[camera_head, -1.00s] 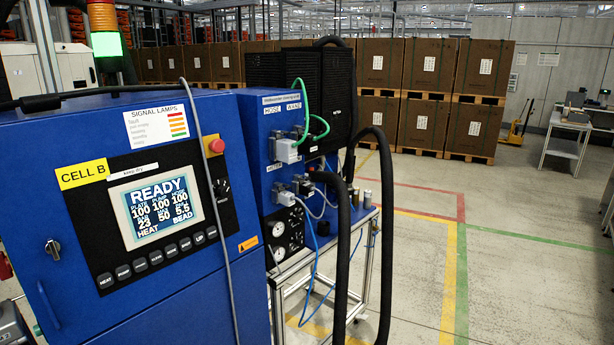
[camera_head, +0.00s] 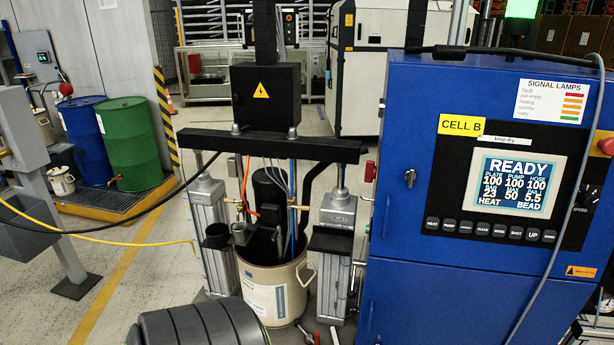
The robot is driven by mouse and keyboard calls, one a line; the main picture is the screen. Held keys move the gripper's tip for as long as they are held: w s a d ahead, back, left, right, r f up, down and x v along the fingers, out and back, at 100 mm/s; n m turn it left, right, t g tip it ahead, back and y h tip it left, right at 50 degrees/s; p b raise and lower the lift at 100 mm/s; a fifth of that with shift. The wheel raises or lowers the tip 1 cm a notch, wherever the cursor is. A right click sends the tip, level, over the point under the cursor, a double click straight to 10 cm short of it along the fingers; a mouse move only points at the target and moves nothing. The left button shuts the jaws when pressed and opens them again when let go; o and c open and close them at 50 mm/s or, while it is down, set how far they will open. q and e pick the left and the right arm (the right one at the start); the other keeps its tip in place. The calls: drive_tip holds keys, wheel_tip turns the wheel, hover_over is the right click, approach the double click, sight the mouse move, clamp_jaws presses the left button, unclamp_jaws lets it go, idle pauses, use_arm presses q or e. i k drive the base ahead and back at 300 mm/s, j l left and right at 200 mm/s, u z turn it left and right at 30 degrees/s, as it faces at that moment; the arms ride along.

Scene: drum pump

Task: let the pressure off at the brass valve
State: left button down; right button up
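The drum pump stands in the middle, with a black crossbar (camera_head: 262,146) between two grey cylinders. Its dark motor (camera_head: 270,190) sits over an open cream drum (camera_head: 268,290). Small brass-coloured fittings show beside the pump above the drum rim, one on the left (camera_head: 239,204) and one on the right (camera_head: 301,207). I cannot tell which is the brass valve or how its handle stands. The blue cabinet's screen (camera_head: 517,182) reads READY, with HEAT and BEAD along the bottom. Neither of my grippers is in view.
The blue cabinet (camera_head: 470,290) fills the right. Blue (camera_head: 85,140) and green (camera_head: 130,142) drums stand on a yellow-edged pallet at the left. A yellow hose (camera_head: 90,240) and black cable cross there. A dark ribbed shape at the bottom edge is unclear.

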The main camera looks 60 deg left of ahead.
sight(226, 201)
drive_tip(key=u, duration=1.1)
